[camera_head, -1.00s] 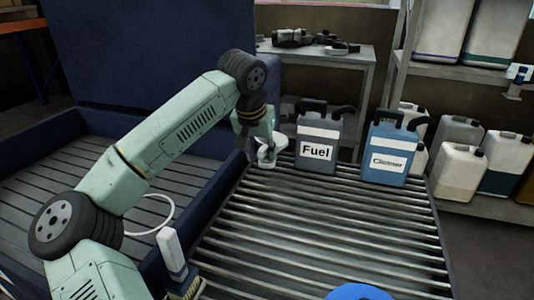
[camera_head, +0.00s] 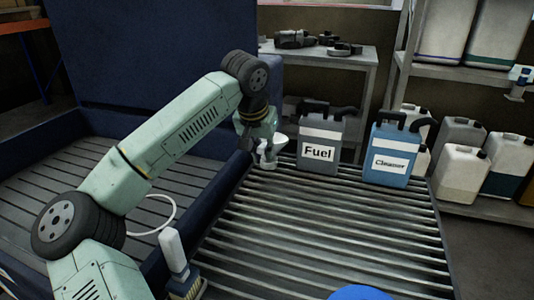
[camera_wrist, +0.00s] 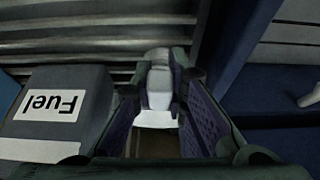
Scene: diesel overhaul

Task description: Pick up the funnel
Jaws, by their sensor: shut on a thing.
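The funnel (camera_head: 279,142) is pale and small. It is at the far left end of the slatted bench top, just left of the fuel can (camera_head: 319,152). My gripper (camera_head: 262,150) is at the funnel and shut on it. In the wrist view, the funnel (camera_wrist: 159,88) sits between my two fingers (camera_wrist: 160,72), which hide its sides. I cannot tell whether its lower end touches the slats.
The fuel can stands close to the right of the funnel, and a blue cleaner can (camera_head: 392,153) is beyond it. A dark blue tub wall (camera_head: 212,190) borders the left. A brush (camera_head: 175,255) stands near the front left. The middle slats are clear.

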